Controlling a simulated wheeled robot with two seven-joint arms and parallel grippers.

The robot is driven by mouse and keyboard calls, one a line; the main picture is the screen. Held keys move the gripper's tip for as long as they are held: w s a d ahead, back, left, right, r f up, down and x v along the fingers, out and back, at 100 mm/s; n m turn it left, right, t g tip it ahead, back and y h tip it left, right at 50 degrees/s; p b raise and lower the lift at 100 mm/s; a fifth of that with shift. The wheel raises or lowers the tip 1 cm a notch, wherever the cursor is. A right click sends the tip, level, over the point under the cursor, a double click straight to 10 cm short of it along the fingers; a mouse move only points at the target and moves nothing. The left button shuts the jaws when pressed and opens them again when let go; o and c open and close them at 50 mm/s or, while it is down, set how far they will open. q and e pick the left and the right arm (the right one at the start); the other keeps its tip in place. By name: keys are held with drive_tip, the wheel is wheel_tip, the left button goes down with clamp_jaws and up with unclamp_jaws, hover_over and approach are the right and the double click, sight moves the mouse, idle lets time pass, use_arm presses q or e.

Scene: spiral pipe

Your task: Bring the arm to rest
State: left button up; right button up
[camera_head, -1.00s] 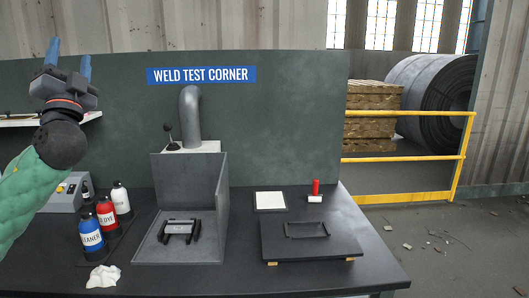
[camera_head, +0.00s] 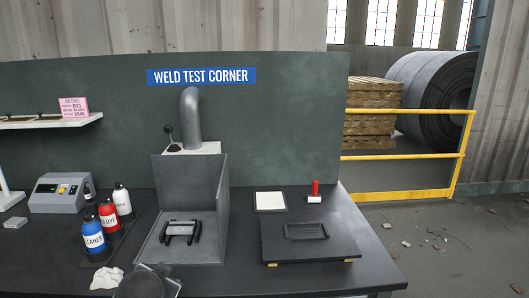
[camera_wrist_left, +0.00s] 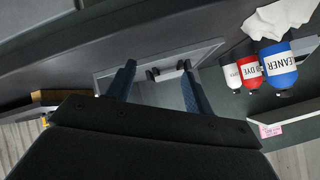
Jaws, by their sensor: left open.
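My left gripper (camera_wrist_left: 157,74) shows in the left wrist view with its two blue fingers spread apart and nothing between them. Past the fingertips is the grey metal booth (camera_wrist_left: 110,66) with its small black fixture (camera_wrist_left: 170,70), seen upside down. In the head view only a dark rounded part of what looks like my left arm shows at the bottom edge, in front of the booth (camera_head: 218,215). The fingers are not visible there. The fixture (camera_head: 181,230) sits on the booth floor, clear of the gripper. My right gripper is in neither view.
A blue cleaner bottle (camera_head: 92,234), a red dye bottle (camera_head: 107,214) and a white bottle (camera_head: 122,200) stand left of the booth, by a crumpled white cloth (camera_head: 106,278). A black plate (camera_head: 308,238) with a handle lies right. A grey box (camera_head: 57,193) stands far left.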

use_arm(q)
drive_tip(key=s+d+f+g+h+p, duration=0.1)
drive_tip(key=s+d+f, duration=0.3)
drive_tip(key=s+f, duration=0.4)
drive_tip(key=s+d+f+n+g+h+p, duration=0.1)
drive_tip(key=s+d+f+g, duration=0.3)
drive_tip(key=s+f, duration=0.4)
drive_tip(key=s+d+f+n+g+h, duration=0.1)
drive_tip(key=s+d+f+g, duration=0.2)
drive_tip(key=s+f, duration=0.5)
drive_tip(key=s+d, duration=0.1)
drive_tip(key=s, duration=0.7)
drive_tip(key=shift+d+f+h+p, duration=0.2)
drive_tip(key=shift+h+p, duration=0.1)
drive_tip(key=shift+p, duration=0.1)
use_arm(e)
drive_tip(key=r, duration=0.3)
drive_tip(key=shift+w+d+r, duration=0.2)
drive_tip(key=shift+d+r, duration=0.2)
use_arm(q)
drive_tip(key=shift+s, duration=0.15)
drive_tip(key=shift+a, duration=0.1)
